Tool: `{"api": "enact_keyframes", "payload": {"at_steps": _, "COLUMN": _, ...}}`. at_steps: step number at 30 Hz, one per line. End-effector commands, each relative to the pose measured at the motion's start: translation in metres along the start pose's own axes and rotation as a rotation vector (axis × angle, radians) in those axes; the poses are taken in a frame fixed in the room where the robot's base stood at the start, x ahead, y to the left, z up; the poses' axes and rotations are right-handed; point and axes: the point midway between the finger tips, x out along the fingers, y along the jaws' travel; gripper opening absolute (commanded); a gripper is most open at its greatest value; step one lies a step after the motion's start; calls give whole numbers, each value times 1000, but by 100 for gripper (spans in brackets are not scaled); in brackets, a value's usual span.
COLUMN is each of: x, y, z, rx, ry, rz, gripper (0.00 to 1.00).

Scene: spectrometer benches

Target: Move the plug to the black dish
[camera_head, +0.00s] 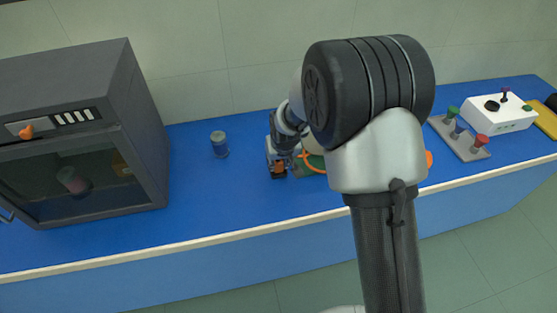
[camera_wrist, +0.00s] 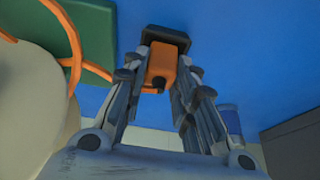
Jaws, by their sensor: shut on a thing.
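The plug is an orange block (camera_wrist: 162,68) with a dark lower end, between my fingers in the wrist view. It also shows in the head view (camera_head: 279,165). My gripper (camera_wrist: 163,75) is shut on it, pointing down over the blue bench. The black dish (camera_wrist: 166,36) is a small dark square shape right at the plug's far side; it shows as a dark patch under the plug in the head view (camera_head: 279,175). I cannot tell whether the plug touches the dish or hangs just above it.
A green board (camera_wrist: 85,35) with an orange cable and a pale round body lies beside the gripper. A blue jar (camera_head: 219,145) stands left, near a dark oven (camera_head: 130,120). My arm hides the middle bench.

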Motion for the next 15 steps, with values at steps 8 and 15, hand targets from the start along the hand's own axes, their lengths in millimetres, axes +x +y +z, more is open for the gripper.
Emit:
{"api": "enact_keyframes", "payload": {"at_steps": 8, "x": 1, "y": 0, "z": 0, "rx": 0, "ry": 0, "rz": 0, "gripper": 3}}
{"api": "enact_keyframes", "payload": {"at_steps": 15, "x": 5, "y": 0, "z": 2, "rx": 0, "ry": 0, "rz": 0, "gripper": 3}}
